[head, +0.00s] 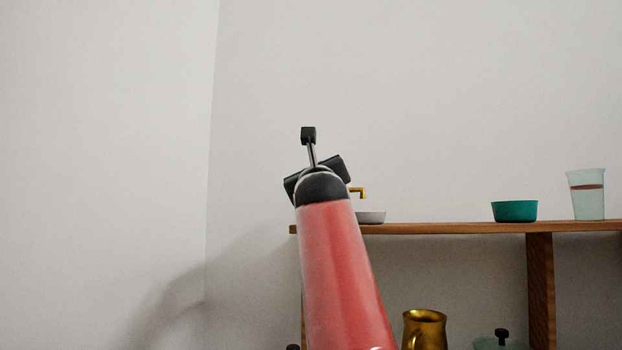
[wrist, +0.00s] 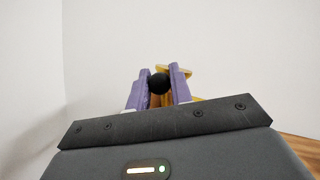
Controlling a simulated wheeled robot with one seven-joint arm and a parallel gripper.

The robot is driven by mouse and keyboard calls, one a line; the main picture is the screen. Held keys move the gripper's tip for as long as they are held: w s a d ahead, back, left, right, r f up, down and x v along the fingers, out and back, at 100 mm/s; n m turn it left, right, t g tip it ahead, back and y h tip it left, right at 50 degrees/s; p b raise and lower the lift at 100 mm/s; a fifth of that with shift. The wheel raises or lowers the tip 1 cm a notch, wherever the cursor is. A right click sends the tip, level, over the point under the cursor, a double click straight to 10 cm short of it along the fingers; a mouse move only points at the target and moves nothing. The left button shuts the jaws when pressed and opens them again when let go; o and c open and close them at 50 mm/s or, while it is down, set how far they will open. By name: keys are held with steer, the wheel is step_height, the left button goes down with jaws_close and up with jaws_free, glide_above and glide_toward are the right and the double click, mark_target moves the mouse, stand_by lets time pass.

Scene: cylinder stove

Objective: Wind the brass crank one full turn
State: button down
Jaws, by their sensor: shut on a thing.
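The brass crank (head: 359,191) shows in the head view as a small bent brass piece just right of my arm, above the wooden shelf. In the wrist view its brass part (wrist: 181,71) shows behind and between my fingers. A round black knob (wrist: 159,83) sits between the purple fingers of my gripper (wrist: 159,76), which is shut on it. In the head view my arm hides the fingers, the knob and most of the crank. How the crank joins its base cannot be seen.
A wooden shelf (head: 460,229) runs to the right, bearing a pale grey dish-like piece (head: 372,217), a teal bowl (head: 514,211) and a glass (head: 587,200) with reddish liquid. A brass jug (head: 425,328) and a lidded pot (head: 499,342) stand lower down. Walls are bare at left.

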steer(key=shift+d+m+h, duration=0.2)
steer(key=shift+m+h, duration=0.4)
steer(key=shift+m, duration=0.4)
steer(key=c, duration=1.3)
jaws_free()
steer(key=shift+o, duration=0.2)
steer(key=shift+s+f+b, duration=0.1)
steer(key=shift+b, duration=0.2)
steer(key=b+v, duration=0.6)
steer(key=v, duration=0.1)
steer(key=shift+s, duration=0.25)
steer(key=shift+f, duration=0.1)
